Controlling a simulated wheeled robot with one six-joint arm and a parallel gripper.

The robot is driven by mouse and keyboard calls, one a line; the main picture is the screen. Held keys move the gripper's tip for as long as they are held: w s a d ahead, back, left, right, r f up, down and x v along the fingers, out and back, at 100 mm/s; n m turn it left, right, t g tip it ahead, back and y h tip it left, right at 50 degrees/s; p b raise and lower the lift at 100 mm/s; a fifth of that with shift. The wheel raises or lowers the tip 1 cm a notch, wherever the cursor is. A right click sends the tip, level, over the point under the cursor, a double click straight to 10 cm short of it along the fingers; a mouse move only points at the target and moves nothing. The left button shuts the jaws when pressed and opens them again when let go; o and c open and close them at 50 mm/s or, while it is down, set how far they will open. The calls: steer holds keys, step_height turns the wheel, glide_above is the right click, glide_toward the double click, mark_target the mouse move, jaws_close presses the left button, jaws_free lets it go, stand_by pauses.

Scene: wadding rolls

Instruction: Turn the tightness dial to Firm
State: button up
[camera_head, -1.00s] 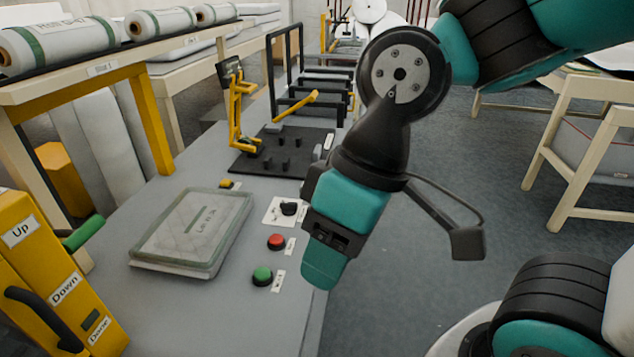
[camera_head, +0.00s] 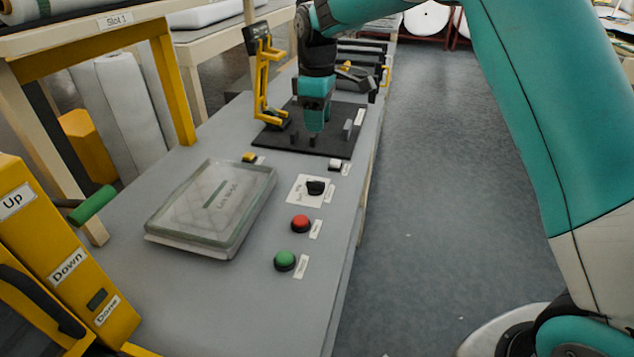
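The tightness dial appears to be the small black knob (camera_head: 316,187) on a white card (camera_head: 300,190) near the right edge of the grey table. The card's lettering and the knob's setting are too small to read. My gripper (camera_head: 314,122) is farther back, over the black board with pegs (camera_head: 330,147), pointing down. It is apart from the dial. Its teal fingers show as one shape, so I cannot tell whether they are open or shut.
A red button (camera_head: 300,224) and a green button (camera_head: 285,261) sit in front of the dial. A clear-covered pad (camera_head: 212,207) lies to the left. A white button (camera_head: 335,164) and a yellow button (camera_head: 249,157) are behind. A yellow upright clamp (camera_head: 262,80) stands beside my gripper.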

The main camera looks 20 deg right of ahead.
mark_target(317, 181)
step_height(317, 181, down, 17)
steer(key=shift+r+p, duration=0.1)
steer(key=shift+p, duration=0.4)
jaws_close()
